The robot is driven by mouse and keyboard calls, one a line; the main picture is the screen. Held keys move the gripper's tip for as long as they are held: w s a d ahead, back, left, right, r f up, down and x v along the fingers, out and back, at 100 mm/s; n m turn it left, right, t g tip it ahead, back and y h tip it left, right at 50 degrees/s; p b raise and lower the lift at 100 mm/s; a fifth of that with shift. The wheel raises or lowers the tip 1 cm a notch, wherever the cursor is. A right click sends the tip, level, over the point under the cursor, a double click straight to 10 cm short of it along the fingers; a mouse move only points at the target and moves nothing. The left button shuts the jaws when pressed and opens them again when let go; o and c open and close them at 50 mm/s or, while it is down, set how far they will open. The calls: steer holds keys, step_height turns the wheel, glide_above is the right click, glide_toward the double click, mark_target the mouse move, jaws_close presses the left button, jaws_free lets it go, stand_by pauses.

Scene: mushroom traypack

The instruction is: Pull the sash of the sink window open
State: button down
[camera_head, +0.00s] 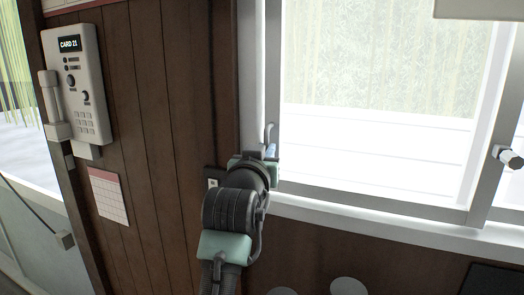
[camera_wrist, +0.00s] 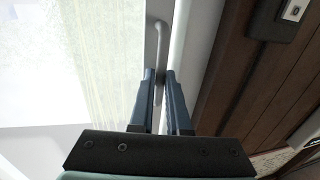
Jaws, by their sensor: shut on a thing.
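The window sash (camera_head: 400,202) has a grey frame around a bright pane, with bamboo outside. Its left side rail stands close beside the window's left jamb (camera_head: 247,80). A slim curved grey handle (camera_head: 269,130) is on this left rail. It also shows in the wrist view as a pale upright bar, the handle (camera_wrist: 160,35), rising between my fingers. My gripper (camera_head: 270,152) is at the lower part of the handle. In the wrist view my gripper (camera_wrist: 161,75) has its two dark blue fingers on either side of the bar, shut on it.
A wall phone (camera_head: 75,80) and a paper calendar (camera_head: 108,196) hang on the brown plank wall at left. A small switch plate (camera_head: 212,183) is just left of my wrist. The window sill (camera_head: 350,223) runs below the sash.

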steer(key=b, duration=0.1)
glide_toward(404, 160)
steer(key=w, duration=0.4)
steer(key=shift+w+d+f, duration=0.1)
steer(key=shift+d, duration=0.3)
steer(key=c, duration=0.9)
jaws_free()
steer(key=s+b, duration=0.1)
steer(key=s, duration=0.3)
steer(key=s+a+b, duration=0.1)
steer(key=s+b, duration=0.1)
steer(key=s, duration=0.2)
steer(key=s+a+b, duration=0.1)
steer(key=s+b, duration=0.1)
steer(key=s, duration=0.2)
steer(key=shift+s+a, duration=0.25)
steer(key=shift+s, duration=0.1)
